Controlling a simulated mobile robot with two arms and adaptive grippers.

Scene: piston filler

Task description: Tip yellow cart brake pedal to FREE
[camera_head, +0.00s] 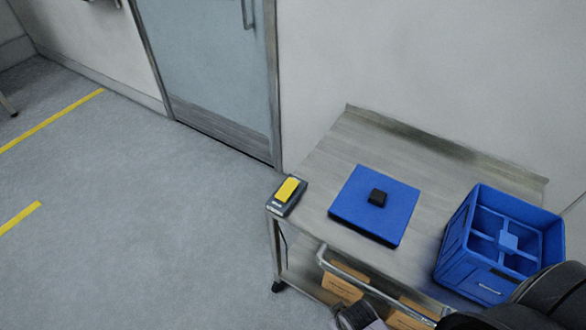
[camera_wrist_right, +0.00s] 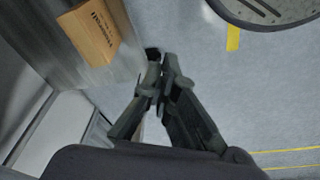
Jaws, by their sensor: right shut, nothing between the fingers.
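The steel cart (camera_head: 318,180) stands against the wall in the head view. A yellow pedal (camera_head: 288,189) sits in a dark housing with a small pale label at the cart's left corner. The label is too small to read, and I cannot tell which way the pedal is tipped. My right gripper (camera_wrist_right: 166,58) is shut and empty in the right wrist view, pointing down toward the floor beside the cart, apart from the pedal. The pedal does not show in that view. My right arm comes in at the lower right of the head view. My left gripper is not in view.
A blue mat (camera_head: 365,215) with a small black block (camera_head: 377,197) and a blue divided crate (camera_head: 455,250) are on the cart top. A bent handle rail (camera_head: 345,270) runs along the front. Cardboard boxes (camera_head: 342,288) are below. The floor to the left is clear.

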